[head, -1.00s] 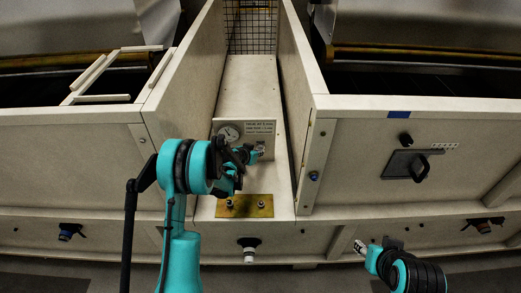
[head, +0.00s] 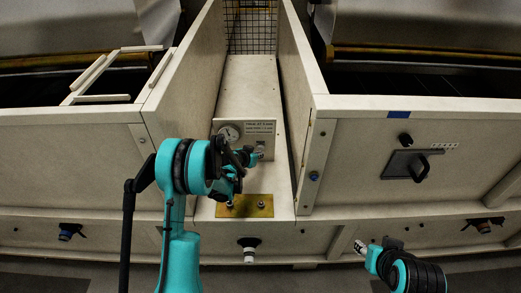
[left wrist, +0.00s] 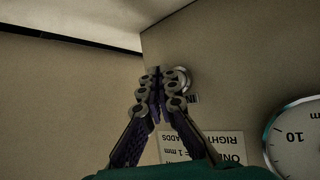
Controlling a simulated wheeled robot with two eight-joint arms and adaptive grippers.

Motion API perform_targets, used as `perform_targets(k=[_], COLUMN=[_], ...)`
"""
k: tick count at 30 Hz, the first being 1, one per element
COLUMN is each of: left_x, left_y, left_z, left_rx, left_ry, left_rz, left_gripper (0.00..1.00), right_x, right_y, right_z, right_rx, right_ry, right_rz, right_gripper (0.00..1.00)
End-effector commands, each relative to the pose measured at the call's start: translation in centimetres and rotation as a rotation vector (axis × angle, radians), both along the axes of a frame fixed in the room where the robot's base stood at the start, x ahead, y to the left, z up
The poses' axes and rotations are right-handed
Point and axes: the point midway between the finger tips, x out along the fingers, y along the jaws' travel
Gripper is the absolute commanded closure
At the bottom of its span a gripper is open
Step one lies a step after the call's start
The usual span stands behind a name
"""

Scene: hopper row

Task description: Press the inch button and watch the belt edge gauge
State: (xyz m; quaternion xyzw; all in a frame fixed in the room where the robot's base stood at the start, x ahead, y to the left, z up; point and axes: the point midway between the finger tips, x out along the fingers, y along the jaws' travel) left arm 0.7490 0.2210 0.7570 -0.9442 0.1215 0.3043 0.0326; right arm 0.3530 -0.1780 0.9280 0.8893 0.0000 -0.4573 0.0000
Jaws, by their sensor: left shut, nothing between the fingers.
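The gauge (head: 230,132) is a round white dial on the small panel in the channel between two hoppers. It also shows at the right edge of the left wrist view (left wrist: 298,138), upside down. Its needle is too small to read. A round pale button (left wrist: 184,77) sits on the panel, partly hidden behind my fingers. My left gripper (left wrist: 157,76) is shut and empty, its tips at or just beside the button; I cannot tell whether they touch it. In the head view my left gripper (head: 258,157) is at the panel's right part. My right gripper (head: 360,247) hangs low at right, away from the panel.
A printed label (head: 259,128) is beside the gauge. Tall hopper walls flank the channel closely, with a wire mesh (head: 251,30) at the back. A brass plate (head: 244,206) with two bolts lies in front. A black handle (head: 420,168) juts from the right hopper.

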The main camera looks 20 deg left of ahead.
Motion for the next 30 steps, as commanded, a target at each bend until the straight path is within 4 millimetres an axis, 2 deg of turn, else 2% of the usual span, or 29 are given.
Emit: perform_targets(k=[11,24,30], left_x=[-0.4,-4.3,-4.9], left_y=[-0.1,-1.3,-1.4], left_z=[0.0,0.0,0.0], left_rx=[0.000,0.000,0.000], left_ry=[0.000,0.000,0.000], left_rz=[0.000,0.000,0.000], left_gripper=[1.00,1.00,1.00], right_x=[0.0,0.0,0.0], right_y=[0.0,0.0,0.0], right_z=[0.0,0.0,0.0], right_rx=[0.000,0.000,0.000], right_ry=[0.000,0.000,0.000], right_rz=[0.000,0.000,0.000], right_gripper=[0.60,0.60,0.60])
